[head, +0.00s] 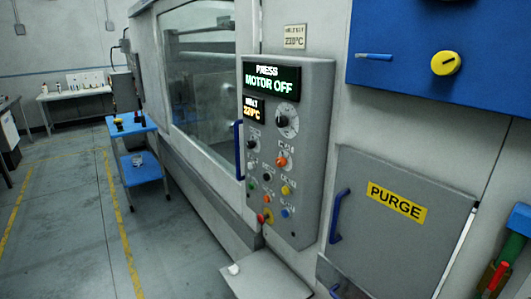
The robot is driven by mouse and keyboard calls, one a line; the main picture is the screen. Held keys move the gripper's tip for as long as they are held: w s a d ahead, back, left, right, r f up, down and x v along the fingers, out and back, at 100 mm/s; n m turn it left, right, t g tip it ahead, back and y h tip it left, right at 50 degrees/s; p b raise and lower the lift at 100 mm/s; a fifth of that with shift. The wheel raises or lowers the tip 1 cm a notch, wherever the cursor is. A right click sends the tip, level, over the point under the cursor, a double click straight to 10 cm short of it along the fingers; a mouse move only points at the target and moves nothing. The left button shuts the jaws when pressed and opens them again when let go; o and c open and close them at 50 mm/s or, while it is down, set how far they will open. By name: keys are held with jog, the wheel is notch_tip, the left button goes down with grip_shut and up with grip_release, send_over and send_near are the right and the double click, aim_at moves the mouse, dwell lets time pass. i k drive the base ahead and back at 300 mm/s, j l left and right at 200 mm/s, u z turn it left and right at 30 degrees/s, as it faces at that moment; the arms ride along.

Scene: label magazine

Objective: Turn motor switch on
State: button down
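A grey control panel (312,130) stands out from the machine's front in the middle of the head view. A smaller display (254,108) shows an amber melt temperature. Below are a large round dial (288,122), a black knob (253,133), an orange knob (282,161), a yellow button (286,190), a blue button (285,212) and a red and yellow control (263,217). Their small labels are too blurred to read, so I cannot tell which is the motor switch. My gripper is not in view.
A grey PURGE door (390,235) with a blue handle (339,216) is right of the panel. A blue cover (440,40) with a yellow knob (446,63) is above it. A grey plate (270,278) juts out below. A blue cart (141,172) stands left; floor there is clear.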

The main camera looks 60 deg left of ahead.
aim_at(251, 144)
jog(key=u, duration=2.1)
jog(key=i+j+z, duration=0.1)
jog(key=j, duration=0.6)
jog(key=i+j+z, duration=0.15)
jog(key=j, duration=0.55)
jog(key=i+j, duration=0.2)
jog(key=i+j+z, duration=0.15)
jog(key=j, duration=0.25)
jog(key=i+j, duration=0.25)
jog(key=i+j+z, duration=0.1)
jog(key=j, duration=0.35)
jog(key=i+j, duration=0.25)
jog(key=i+j+z, duration=0.15)
jog(key=j, duration=0.3)
jog(key=i+j, duration=0.2)
jog(key=j, duration=0.15)
jog(key=i+j+z, duration=0.15)
jog(key=i+j, duration=0.2)
jog(key=i, duration=0.2)
jog(key=i+j+z, duration=0.15)
jog(key=i+j, duration=0.25)
jog(key=i, duration=0.15)
